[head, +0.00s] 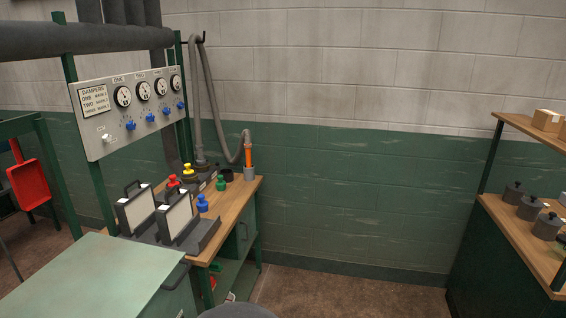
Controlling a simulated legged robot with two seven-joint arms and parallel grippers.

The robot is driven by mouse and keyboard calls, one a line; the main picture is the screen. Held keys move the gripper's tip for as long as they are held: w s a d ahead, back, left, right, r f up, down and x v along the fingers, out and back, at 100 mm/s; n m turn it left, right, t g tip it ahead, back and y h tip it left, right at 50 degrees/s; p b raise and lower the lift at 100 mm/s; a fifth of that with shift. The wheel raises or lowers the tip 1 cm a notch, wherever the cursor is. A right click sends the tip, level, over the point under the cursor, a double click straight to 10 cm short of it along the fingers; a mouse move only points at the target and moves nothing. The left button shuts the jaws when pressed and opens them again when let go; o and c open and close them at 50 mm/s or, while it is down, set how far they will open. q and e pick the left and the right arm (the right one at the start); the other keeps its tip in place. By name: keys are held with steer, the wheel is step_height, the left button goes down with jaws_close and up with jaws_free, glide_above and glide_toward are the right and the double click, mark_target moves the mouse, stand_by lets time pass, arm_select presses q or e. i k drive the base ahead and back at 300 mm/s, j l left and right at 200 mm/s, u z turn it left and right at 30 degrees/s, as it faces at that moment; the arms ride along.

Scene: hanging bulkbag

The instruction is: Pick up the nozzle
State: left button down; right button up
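An orange piece (248,155), which looks like the nozzle, stands upright at the end of a grey hose (209,90). Its lower end is hidden in a small grey holder (249,173) at the back right corner of the wooden bench (238,201). The hose loops up over a hook by the wall and comes down to a dark base on the bench. Neither of my grippers is in view, so nothing shows near the nozzle.
Red, yellow, blue and green knobbed pieces and two framed panels (180,217) crowd the bench left of the nozzle. A damper panel (130,108) stands above. A pale green tabletop (95,280) is in front. Shelves (525,225) stand right; floor between is mostly clear.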

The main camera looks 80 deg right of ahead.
mark_target(248, 147)
steer(key=z, duration=2.45)
steer(key=i+l, duration=0.25)
steer(key=i, duration=0.3)
steer(key=i+l, duration=0.3)
steer(key=i, duration=0.2)
steer(key=i+l, duration=0.25)
steer(key=i, duration=0.3)
steer(key=i+l, duration=0.25)
steer(key=i, duration=0.25)
steer(key=i+l, duration=0.25)
steer(key=i, duration=0.3)
steer(key=i+l, duration=0.3)
steer(key=i, duration=0.25)
steer(key=i+l, duration=0.25)
steer(key=i, duration=0.25)
steer(key=j+u, duration=0.05)
